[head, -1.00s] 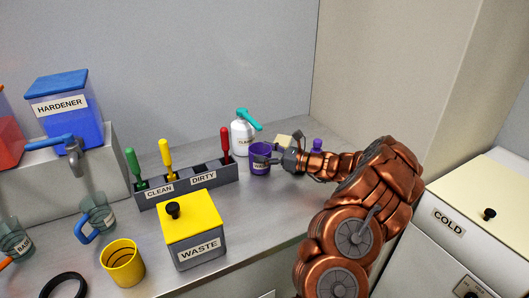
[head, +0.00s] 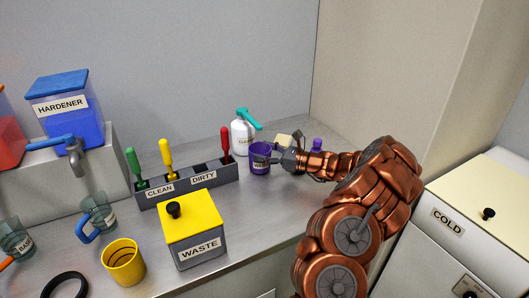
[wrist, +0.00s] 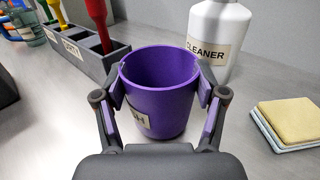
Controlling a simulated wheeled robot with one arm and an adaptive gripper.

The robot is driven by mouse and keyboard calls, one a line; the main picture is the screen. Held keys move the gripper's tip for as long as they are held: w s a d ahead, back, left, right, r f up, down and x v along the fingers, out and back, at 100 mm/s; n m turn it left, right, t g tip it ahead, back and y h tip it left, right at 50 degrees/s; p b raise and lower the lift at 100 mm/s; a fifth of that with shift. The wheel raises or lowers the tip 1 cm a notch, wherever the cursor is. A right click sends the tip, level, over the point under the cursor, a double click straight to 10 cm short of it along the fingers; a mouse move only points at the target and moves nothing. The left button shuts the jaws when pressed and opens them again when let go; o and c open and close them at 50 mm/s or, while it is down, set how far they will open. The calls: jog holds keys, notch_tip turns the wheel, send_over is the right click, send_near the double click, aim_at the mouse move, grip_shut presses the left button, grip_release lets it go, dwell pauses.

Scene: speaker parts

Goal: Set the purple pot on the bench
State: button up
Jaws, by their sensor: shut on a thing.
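The purple pot (head: 260,160) is at the back of the bench (head: 262,215), in front of the white cleaner bottle and right of the tool rack. In the wrist view the purple pot (wrist: 158,92) is upright and looks empty, with a partly hidden label on its side. My gripper (wrist: 160,98) has one finger on each side of the pot and is shut on it. In the head view my gripper (head: 274,160) reaches it from the right. I cannot tell whether the pot's base touches the bench.
The cleaner bottle (head: 243,138) stands close behind the pot. The clean/dirty rack (head: 187,186) holds several coloured tools. A waste box (head: 195,240) and yellow pot (head: 123,262) stand nearer. Stacked pads (wrist: 290,122) lie right of the pot. Bench front right of the waste box is clear.

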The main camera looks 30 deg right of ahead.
jog(key=shift+f, duration=0.4)
jog(key=o, duration=1.2)
jog(key=v, duration=1.2)
jog(key=shift+r, duration=0.1)
